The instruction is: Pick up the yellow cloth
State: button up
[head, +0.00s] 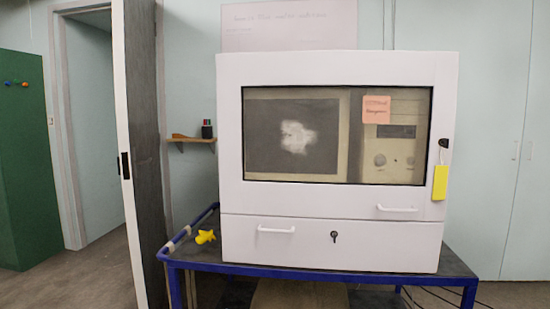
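A small crumpled yellow thing (205,237), which looks like the yellow cloth, lies on the dark top of the blue-framed cart (203,250). It is near the cart's left edge, left of the white cabinet and apart from it. Its far side is hidden. My gripper is not in view.
The large white cabinet (330,226) with a window and drawer fills most of the cart top. A yellow tag (440,182) hangs on its right side. A blue rail (186,233) edges the cart's left side. An open door (134,150) stands close to the left.

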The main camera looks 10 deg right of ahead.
aim_at(205, 236)
jog(key=z, duration=0.3)
jog(key=i+j+z, duration=0.25)
jog(key=j+z, duration=0.25)
jog(key=i+j+z, duration=0.15)
jog(key=j+z, duration=0.15)
jog(key=j, duration=0.2)
jog(key=i+j, duration=0.1)
jog(key=j, duration=0.3)
jog(key=i+j+z, duration=0.15)
jog(key=j, duration=0.65)
jog(key=i+j, duration=0.1)
jog(key=j, duration=0.3)
jog(key=i+j, duration=0.1)
jog(key=j, duration=0.3)
jog(key=i+j+z, duration=0.1)
jog(key=j, duration=0.3)
jog(key=i+j, duration=0.3)
jog(key=i, duration=0.2)
